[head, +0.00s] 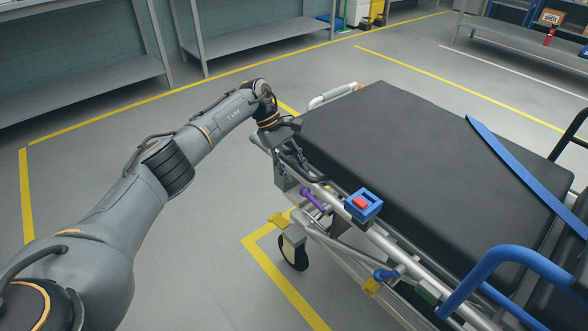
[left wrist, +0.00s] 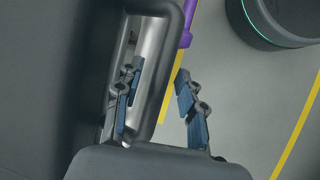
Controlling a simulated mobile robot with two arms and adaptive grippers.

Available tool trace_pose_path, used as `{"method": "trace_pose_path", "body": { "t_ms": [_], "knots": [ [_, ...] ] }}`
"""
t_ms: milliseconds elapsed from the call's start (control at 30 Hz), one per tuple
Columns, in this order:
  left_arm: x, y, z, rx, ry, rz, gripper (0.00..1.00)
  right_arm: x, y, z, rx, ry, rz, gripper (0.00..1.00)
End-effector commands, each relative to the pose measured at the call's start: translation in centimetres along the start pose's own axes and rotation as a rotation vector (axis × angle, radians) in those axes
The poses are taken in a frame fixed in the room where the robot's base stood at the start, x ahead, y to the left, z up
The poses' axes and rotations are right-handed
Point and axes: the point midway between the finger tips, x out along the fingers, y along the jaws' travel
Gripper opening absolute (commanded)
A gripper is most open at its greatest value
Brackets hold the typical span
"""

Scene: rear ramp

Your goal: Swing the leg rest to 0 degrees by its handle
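The leg rest (head: 400,150) is the black padded end section of a wheeled stretcher and looks about flat in the head view. My left gripper (head: 292,145) is at its near left edge, pointing down. In the left wrist view the left gripper (left wrist: 158,85) is open. Its two fingers straddle a dark grey rounded bar (left wrist: 158,95), which looks like the handle. One finger is in the opening beside the pad, the other on the floor side. Whether either finger touches the bar is unclear. My right gripper is not in view.
A purple lever (head: 312,199) hangs below the side rail, beside a blue box with a red button (head: 362,204). A blue side rail (head: 510,262) stands at lower right. Grey shelves (head: 80,88) line the back. Marked floor on the left is clear.

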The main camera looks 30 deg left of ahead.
Motion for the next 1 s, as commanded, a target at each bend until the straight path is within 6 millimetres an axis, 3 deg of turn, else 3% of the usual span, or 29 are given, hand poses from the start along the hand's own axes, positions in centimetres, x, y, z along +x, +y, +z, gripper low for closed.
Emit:
{"method": "trace_pose_path", "body": {
  "t_ms": [500,700,1000],
  "knots": [
    [-9.7,0.1,0.0,-0.002,0.003,0.002,0.39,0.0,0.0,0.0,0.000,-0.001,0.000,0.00],
    [-11.4,0.0,0.0,-0.001,0.001,0.000,0.39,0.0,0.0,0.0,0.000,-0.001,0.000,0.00],
    [-11.6,0.0,0.0,0.000,0.001,-0.001,0.39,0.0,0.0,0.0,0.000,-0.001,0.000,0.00]
  ]
}}
